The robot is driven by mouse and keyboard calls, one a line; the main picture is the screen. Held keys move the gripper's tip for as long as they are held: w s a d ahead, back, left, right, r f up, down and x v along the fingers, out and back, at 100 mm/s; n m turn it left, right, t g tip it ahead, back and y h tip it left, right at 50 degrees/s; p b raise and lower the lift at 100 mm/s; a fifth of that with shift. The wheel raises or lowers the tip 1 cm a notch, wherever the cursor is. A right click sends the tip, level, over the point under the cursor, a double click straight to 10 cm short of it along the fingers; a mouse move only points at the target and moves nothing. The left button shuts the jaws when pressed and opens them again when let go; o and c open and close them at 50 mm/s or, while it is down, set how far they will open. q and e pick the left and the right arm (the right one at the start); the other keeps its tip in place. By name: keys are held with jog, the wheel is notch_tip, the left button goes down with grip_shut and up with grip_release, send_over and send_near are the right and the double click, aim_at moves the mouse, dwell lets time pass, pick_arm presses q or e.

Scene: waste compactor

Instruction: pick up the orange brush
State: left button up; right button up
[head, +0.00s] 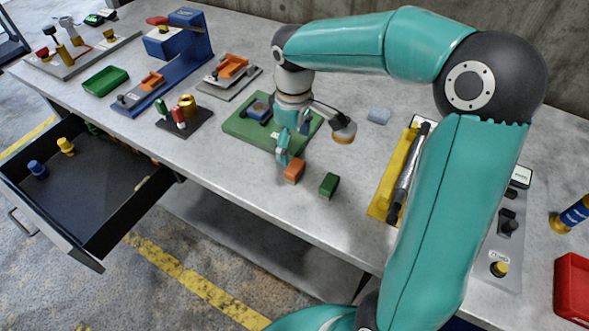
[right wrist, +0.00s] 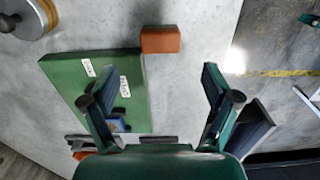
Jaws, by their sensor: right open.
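The orange brush (head: 293,171) shows as a small orange block on the grey table, by the front edge of a green board (head: 240,131). In the right wrist view the orange block (right wrist: 160,39) lies ahead of the fingers, at the corner of the green board (right wrist: 95,88). My right gripper (head: 285,156) is just behind and above the block in the head view. Its fingers are spread and empty in the right wrist view (right wrist: 152,80), with the block beyond the tips, not touching. My left gripper is not in view.
A green block (head: 329,185) stands to the right of the orange one. A yellow tray (head: 385,195) and a light blue block (head: 379,115) lie further right and back. An open drawer (head: 85,215) juts out at the left. Table to the left of the orange block is clear.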

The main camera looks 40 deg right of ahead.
aim_at(294, 166)
notch_tip(294, 166, down, 8)
jog(key=shift+s+f, duration=0.1)
jog(key=shift+f, duration=0.15)
dwell(0.4)
jog(key=c, duration=1.3)
jog(key=shift+r, duration=0.2)
notch_tip(294, 166, up, 20)
jog(key=shift+f+p, duration=0.1)
jog(key=shift+p, duration=0.6)
